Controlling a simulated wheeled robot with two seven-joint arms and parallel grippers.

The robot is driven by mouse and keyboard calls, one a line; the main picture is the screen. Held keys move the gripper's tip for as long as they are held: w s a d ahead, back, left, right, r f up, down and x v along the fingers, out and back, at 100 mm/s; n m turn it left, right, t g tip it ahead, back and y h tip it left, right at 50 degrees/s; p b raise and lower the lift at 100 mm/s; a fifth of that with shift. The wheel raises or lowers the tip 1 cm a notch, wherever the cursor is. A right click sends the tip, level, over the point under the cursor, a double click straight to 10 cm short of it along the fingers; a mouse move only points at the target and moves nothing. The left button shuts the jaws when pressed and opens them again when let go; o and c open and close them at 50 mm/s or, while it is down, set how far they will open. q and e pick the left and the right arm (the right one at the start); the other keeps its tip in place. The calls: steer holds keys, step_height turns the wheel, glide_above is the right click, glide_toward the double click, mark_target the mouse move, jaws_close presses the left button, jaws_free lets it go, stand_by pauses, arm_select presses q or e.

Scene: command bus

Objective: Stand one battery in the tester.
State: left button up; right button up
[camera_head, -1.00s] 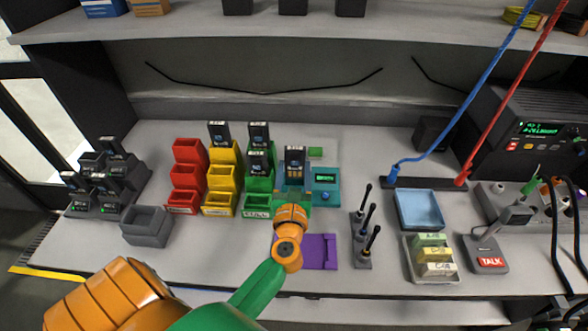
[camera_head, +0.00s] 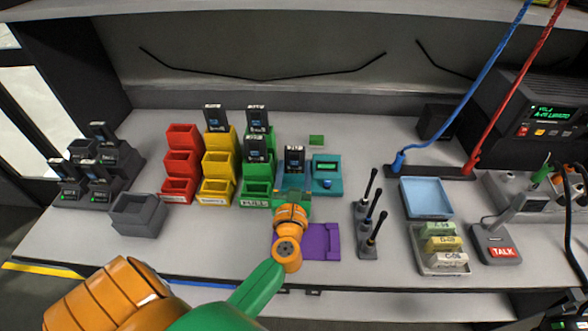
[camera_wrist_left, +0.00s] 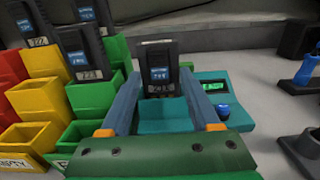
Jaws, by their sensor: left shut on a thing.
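My left gripper (camera_wrist_left: 160,82) is shut on a dark battery (camera_wrist_left: 158,64) with a blue label and holds it upright. In the head view this battery (camera_head: 294,158) is at the left part of the teal tester (camera_head: 328,187), which has a lit green display and a blue knob. In the left wrist view, its lower end is at the tester's teal holder (camera_wrist_left: 163,116); I cannot tell whether it is seated. Other batteries stand in the yellow bin (camera_head: 216,163) and green bins (camera_head: 257,171). My right gripper is not in view.
Red bins (camera_head: 181,163) stand left of the yellow ones. A grey bin (camera_head: 137,216) and a black charger rack (camera_head: 97,178) are further left. A purple tray (camera_head: 321,240), antennas (camera_head: 369,226) and a blue tray (camera_head: 426,198) are on the right.

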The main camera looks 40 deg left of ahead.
arm_select(q)
steer(key=shift+f, duration=0.2)
stand_by(0.3)
steer(key=o, duration=1.5)
steer(key=b+v, duration=0.2)
steer(key=v, duration=0.4)
steer(key=shift+s+d+f, duration=0.15)
steer(key=shift+s+d, duration=0.2)
steer(key=shift+s, duration=0.15)
steer(key=shift+w, duration=0.1)
